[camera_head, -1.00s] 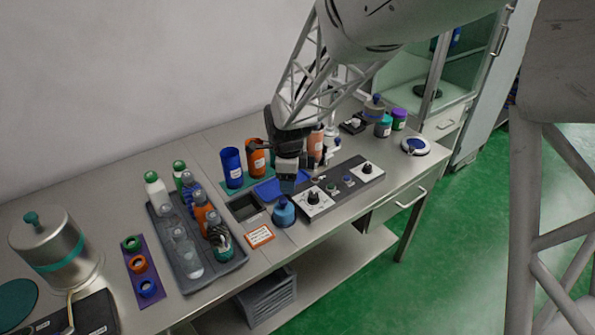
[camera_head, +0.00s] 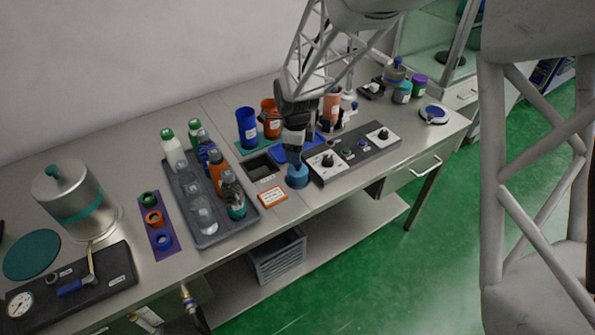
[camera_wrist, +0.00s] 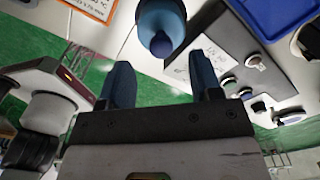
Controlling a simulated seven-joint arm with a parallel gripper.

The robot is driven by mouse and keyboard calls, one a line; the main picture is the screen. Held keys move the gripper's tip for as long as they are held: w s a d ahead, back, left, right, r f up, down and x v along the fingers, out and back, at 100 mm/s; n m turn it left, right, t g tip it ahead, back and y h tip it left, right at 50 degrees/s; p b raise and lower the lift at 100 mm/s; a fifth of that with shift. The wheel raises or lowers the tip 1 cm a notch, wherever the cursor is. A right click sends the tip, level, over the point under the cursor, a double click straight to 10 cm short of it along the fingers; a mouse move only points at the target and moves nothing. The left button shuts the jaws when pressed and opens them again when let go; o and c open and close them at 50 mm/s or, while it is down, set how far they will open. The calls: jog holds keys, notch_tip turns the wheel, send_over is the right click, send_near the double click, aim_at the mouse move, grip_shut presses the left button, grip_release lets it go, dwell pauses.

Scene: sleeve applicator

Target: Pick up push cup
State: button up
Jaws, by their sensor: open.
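The push cup looks to be the blue rounded cup (camera_head: 297,176) standing on the bench, just left of the control panel. In the wrist view the blue cup (camera_wrist: 161,24) is at the top, beyond the fingertips and roughly between them in line. My gripper (camera_head: 297,150) is above the cup, pointing down. In the wrist view my gripper (camera_wrist: 160,75) has its two blue fingers spread wide with nothing between them.
The control panel (camera_head: 357,152) with knobs lies right of the cup. An orange-edged label card (camera_head: 273,196) lies left in front. A dark square bin (camera_head: 262,168) and blue tray (camera_head: 284,155) sit behind. A grey tray (camera_head: 210,239) with several bottles stands further left.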

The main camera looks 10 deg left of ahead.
aim_at(297, 170)
jog(key=shift+f, duration=0.2)
jog(key=shift+d+f, duration=0.2)
jog(key=shift+f, duration=2.3)
jog(key=c, duration=1)
jog(key=shift+c, duration=0.2)
jog(key=shift+r, duration=0.15)
